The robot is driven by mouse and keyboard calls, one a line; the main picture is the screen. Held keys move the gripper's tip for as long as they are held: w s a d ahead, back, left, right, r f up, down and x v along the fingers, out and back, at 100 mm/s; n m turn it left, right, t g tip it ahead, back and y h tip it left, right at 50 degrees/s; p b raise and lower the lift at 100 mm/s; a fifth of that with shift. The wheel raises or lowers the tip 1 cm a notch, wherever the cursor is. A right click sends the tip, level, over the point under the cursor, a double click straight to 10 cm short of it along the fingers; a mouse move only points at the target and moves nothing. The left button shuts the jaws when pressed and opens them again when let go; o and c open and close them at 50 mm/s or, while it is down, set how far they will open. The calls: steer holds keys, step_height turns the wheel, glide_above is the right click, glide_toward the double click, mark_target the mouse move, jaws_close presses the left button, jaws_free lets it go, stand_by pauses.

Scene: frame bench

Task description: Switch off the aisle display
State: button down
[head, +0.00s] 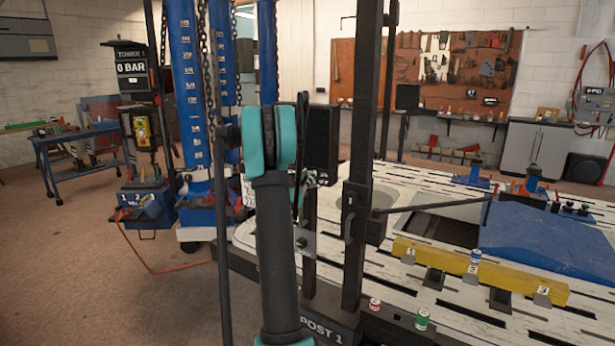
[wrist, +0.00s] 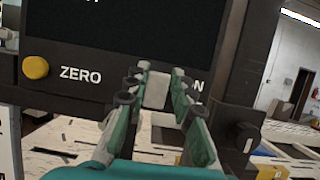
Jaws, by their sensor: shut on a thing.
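The display (wrist: 130,25) fills the top of the wrist view, with a dark screen above a black lower panel. A round yellow button (wrist: 36,67) sits left of the word ZERO on that panel. My gripper (wrist: 157,85) is at the panel's lower edge, right of ZERO. Its fingers are closed on the sides of a small pale block (wrist: 157,92). Another label is mostly hidden by the right finger; only an N shows.
A dark upright post (head: 362,150) stands close right of my arm. A black round knob (wrist: 244,138) is on a bracket right of the panel. The white slotted bench (head: 470,325) carries a yellow beam (head: 480,270). Open floor (head: 80,260) lies to the left.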

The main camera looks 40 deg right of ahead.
stand_by(0.4)
steer(key=c, duration=1.3)
jaws_free()
steer(key=shift+a+f, duration=0.1)
steer(key=shift+a, duration=0.05)
steer(key=v, duration=0.7)
steer(key=shift+s+f, duration=0.15)
steer(key=shift+f, duration=0.05)
